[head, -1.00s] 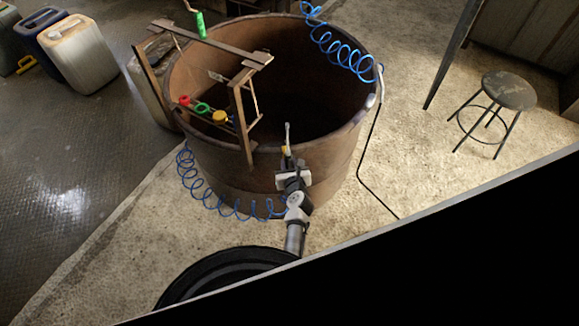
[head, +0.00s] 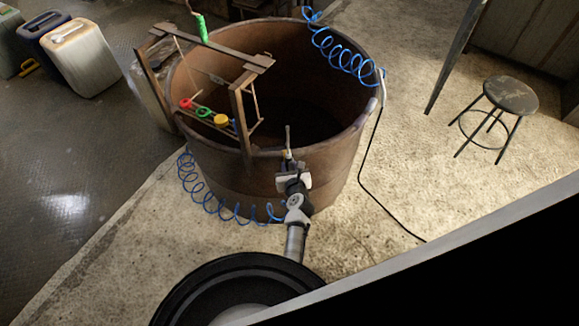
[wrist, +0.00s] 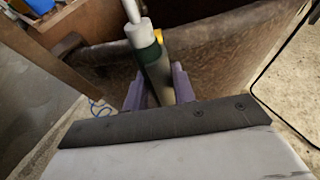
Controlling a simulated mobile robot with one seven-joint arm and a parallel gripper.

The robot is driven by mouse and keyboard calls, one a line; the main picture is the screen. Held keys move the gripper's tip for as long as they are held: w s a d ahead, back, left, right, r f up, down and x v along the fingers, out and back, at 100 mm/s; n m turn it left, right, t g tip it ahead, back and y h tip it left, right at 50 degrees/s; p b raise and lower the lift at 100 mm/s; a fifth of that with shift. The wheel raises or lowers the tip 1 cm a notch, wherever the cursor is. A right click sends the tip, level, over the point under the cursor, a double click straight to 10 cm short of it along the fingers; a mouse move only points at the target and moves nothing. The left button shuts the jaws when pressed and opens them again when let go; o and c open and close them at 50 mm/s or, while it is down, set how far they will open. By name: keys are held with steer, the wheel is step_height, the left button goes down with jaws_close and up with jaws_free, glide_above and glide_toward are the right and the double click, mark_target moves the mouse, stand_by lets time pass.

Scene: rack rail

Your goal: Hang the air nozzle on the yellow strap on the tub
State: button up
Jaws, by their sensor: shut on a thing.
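My gripper (wrist: 152,92) is shut on the air nozzle (wrist: 152,62), a dark green body with a pale grey upper part and a thin tube. It points upward between the purple fingers, with a small yellow part beside it. In the head view the nozzle (head: 288,138) stands at the near rim of the rusty brown tub (head: 225,190); whether it touches the rim cannot be told. A yellow loop (head: 221,120), which looks like the yellow strap, is on the rail left of my gripper, beside green (head: 203,112) and red (head: 186,103) ones and a small blue one.
A brown frame (head: 240,100) with uprights and crossbars stands over the tub's left side. A blue coiled hose (head: 190,185) loops along the tub's outside. A stool (head: 510,95) stands right, jerrycans (head: 80,60) left.

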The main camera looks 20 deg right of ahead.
steer(key=shift+f+b, duration=0.7)
steer(key=shift+f, duration=0.25)
steer(key=shift+f, duration=0.15)
steer(key=shift+f+b, duration=0.55)
steer(key=shift+f, duration=0.05)
steer(key=o, duration=0.8)
